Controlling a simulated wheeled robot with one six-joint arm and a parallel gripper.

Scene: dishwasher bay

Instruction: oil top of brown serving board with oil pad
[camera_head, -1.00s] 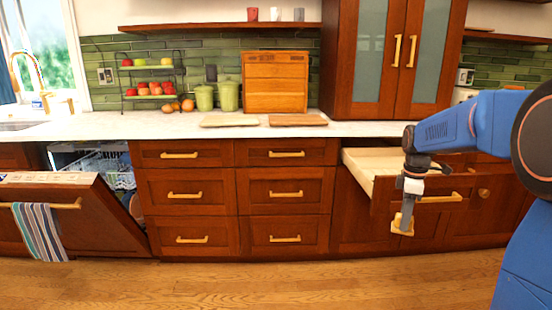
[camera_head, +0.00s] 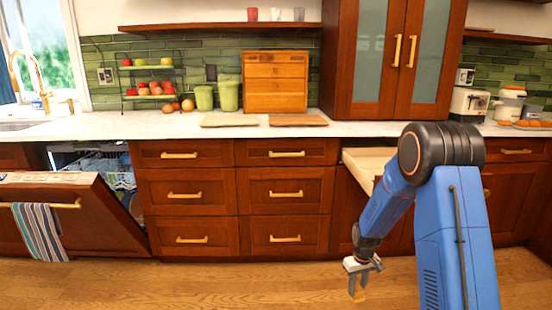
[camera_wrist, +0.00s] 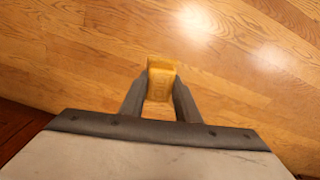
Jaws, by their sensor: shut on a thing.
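The brown serving board (camera_head: 297,119) lies flat on the white counter, in front of the wooden box. My gripper (camera_head: 358,284) is shut on a small yellow oil pad (camera_wrist: 161,68). It points down above the wood floor, low in front of the cabinets and well away from the board. In the wrist view the pad sits between the two grey fingers (camera_wrist: 160,98), with only floor behind it. The pad's lower end is partly hidden between the fingers.
A paler board (camera_head: 229,120) lies left of the brown one. A wooden box (camera_head: 276,82) and green canisters (camera_head: 228,96) stand behind. A drawer (camera_head: 366,162) is open near my arm. The dishwasher door (camera_head: 75,215) hangs open at left. The floor between is clear.

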